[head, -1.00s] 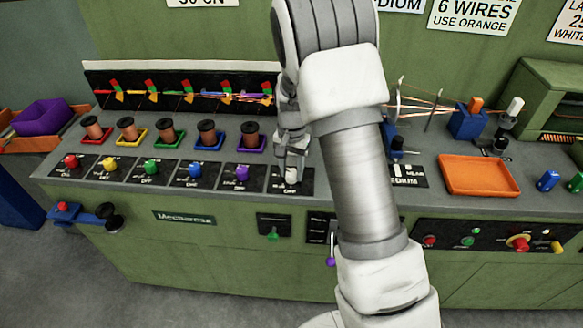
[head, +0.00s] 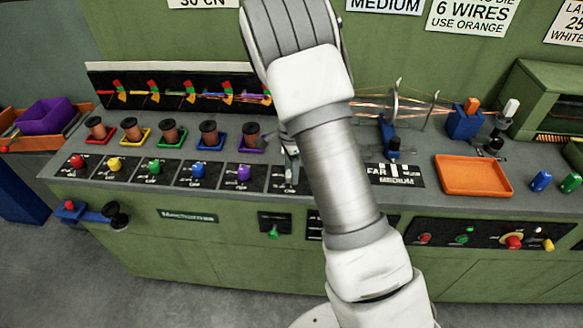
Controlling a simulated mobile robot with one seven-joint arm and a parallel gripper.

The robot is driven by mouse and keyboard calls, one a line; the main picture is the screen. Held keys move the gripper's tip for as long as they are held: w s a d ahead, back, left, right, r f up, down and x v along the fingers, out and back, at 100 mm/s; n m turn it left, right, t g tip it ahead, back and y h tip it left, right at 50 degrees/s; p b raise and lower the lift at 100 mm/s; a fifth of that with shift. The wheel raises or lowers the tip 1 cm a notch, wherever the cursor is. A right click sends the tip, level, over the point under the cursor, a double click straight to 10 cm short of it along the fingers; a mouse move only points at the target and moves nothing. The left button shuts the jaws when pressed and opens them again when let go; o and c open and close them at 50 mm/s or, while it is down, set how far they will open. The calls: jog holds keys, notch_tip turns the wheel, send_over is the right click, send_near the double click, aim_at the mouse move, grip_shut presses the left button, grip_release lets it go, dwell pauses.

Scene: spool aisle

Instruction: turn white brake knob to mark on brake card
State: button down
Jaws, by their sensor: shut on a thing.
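The white brake knob (head: 291,176) is the rightmost in the front row of knobs, mostly hidden behind my gripper and arm. Its black brake card (head: 280,186) lies flat on the bench under it; white lettering shows at its left, and my arm covers its right part. My gripper (head: 291,168) points down from above and is shut on the white knob. The fingertips are small and partly hidden behind my arm, so the knob's pointer and the mark on the card cannot be read.
A purple knob (head: 243,173) stands just left, with more coloured knobs beyond. A spool in a purple holder (head: 251,136) stands close behind. Right of my arm are a FAR/MEDIUM card (head: 396,178), a blue clamp (head: 391,142) and an orange tray (head: 472,175).

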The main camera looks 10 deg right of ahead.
jog(key=shift+m, duration=0.5)
jog(key=shift+c, duration=2.1)
grip_release()
notch_tip(320, 180, up, 18)
jog(key=p, duration=0.1)
jog(key=shift+f, duration=0.25)
